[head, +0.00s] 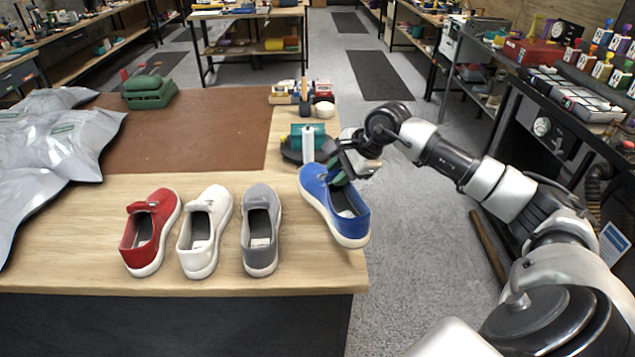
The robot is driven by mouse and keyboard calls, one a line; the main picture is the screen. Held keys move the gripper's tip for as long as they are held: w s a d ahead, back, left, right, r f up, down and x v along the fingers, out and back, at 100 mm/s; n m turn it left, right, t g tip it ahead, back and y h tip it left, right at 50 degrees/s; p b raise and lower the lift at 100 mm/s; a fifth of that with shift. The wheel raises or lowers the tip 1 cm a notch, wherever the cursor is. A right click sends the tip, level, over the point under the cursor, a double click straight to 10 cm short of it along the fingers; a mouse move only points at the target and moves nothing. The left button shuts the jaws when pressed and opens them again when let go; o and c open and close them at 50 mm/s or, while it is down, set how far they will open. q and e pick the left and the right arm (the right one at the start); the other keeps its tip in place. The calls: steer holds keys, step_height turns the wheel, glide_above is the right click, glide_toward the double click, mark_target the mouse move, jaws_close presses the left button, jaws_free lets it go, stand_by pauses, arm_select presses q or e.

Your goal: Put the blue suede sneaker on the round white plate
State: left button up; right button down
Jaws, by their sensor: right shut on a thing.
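The blue sneaker (336,213) is at the right end of the bench, right of a row of other shoes. It sits at an angle, with its heel toward the bench's front right edge. My right gripper (350,170) comes in from the right and is shut on the blue sneaker near its tongue, covering part of the upper. I cannot tell whether its sole touches the bench. I cannot make out a round white plate. My left gripper is out of view.
Red (150,230), white (206,230) and grey (261,228) sneakers stand left of the blue one. Behind it is a dark round stand (292,154) with a white cylinder. A brown mat (190,135) and grey plastic bags (55,145) cover the back and left.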

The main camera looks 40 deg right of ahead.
mark_target(319, 190)
steer(key=w, duration=0.1)
steer(key=w+a+f+p, duration=0.1)
steer(key=w+a+f, duration=0.1)
steer(key=shift+w+a, duration=0.15)
steer(key=shift+w, duration=0.15)
steer(key=shift+w+a+f+p, duration=0.15)
steer(key=shift+w+f+p, duration=0.15)
steer(key=shift+f, duration=0.15)
step_height(319, 190, down, 3)
steer(key=shift+s+p, duration=0.15)
steer(key=shift+p, duration=0.7)
steer(key=shift+f, duration=0.4)
steer(key=c, duration=1.3)
jaws_free()
steer(key=shift+f, duration=0.1)
steer(key=o, duration=0.4)
